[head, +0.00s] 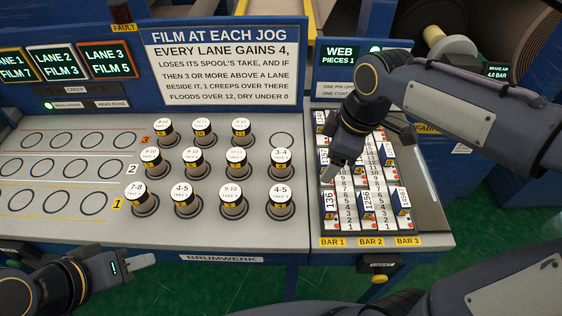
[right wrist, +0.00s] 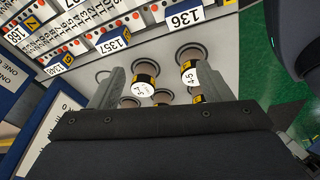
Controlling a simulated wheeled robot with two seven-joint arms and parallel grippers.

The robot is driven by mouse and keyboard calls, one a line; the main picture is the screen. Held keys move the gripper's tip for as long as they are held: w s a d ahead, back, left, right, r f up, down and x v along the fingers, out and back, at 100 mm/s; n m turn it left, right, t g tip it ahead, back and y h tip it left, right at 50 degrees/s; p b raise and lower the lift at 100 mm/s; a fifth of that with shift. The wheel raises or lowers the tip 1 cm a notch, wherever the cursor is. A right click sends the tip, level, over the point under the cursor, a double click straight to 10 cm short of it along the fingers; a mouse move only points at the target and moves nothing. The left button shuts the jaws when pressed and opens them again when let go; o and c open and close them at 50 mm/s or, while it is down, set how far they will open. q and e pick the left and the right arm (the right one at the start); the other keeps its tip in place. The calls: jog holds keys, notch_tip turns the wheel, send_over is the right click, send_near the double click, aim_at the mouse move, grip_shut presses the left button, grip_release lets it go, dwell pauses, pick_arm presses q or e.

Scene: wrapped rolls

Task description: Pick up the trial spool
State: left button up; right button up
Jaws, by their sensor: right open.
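Several short spools with black bands and white labelled caps stand on round seats on the grey bench. The right-hand column has a 3-4 spool (head: 281,163) and a 4-5 spool (head: 281,198). The front row also has a 7-8 spool (head: 140,195), another 4-5 spool (head: 183,197) and a 9-10 spool (head: 232,198). No spool is marked as trial. My right gripper (head: 328,165) is open and empty over the bar panel's left edge. The right wrist view shows the 3-4 spool (right wrist: 144,88) and 4-5 spool (right wrist: 189,76) beyond its fingers. My left gripper (head: 142,262) is at the lower left, clear of the spools.
The bar panel (head: 352,215) at right carries blue numbered blocks such as 136 (head: 329,202). A rules sign (head: 222,68) stands behind the spools. Empty ringed seats (head: 50,168) fill the left half of the bench. One back-right seat (head: 282,140) is empty.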

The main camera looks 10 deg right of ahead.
aim_at(281, 155)
jog(key=w+a+f+n, duration=0.1)
jog(key=w+a+n, duration=0.1)
jog(key=w+n, duration=0.1)
jog(key=w+a+f+n+g+h, duration=0.1)
jog(key=w+a+f+n, duration=0.1)
jog(key=w+a+n, duration=0.1)
jog(key=w+a+f+n+g+h, duration=0.1)
jog(key=w+a+n, duration=0.2)
jog(key=w, duration=0.1)
jog(key=shift+w+a+f+n, duration=0.2)
jog(key=shift+a+f+n, duration=0.05)
jog(key=shift+n, duration=0.05)
jog(key=shift+w+a+f, duration=0.15)
jog(key=shift+a+f, duration=0.05)
jog(key=shift+f, duration=0.1)
jog(key=shift+f+n, duration=0.3)
jog(key=shift+f, duration=0.05)
notch_tip(281, 155, down, 7)
jog(key=shift+d+r, duration=0.1)
jog(key=shift+d, duration=0.05)
jog(key=c, duration=1.1)
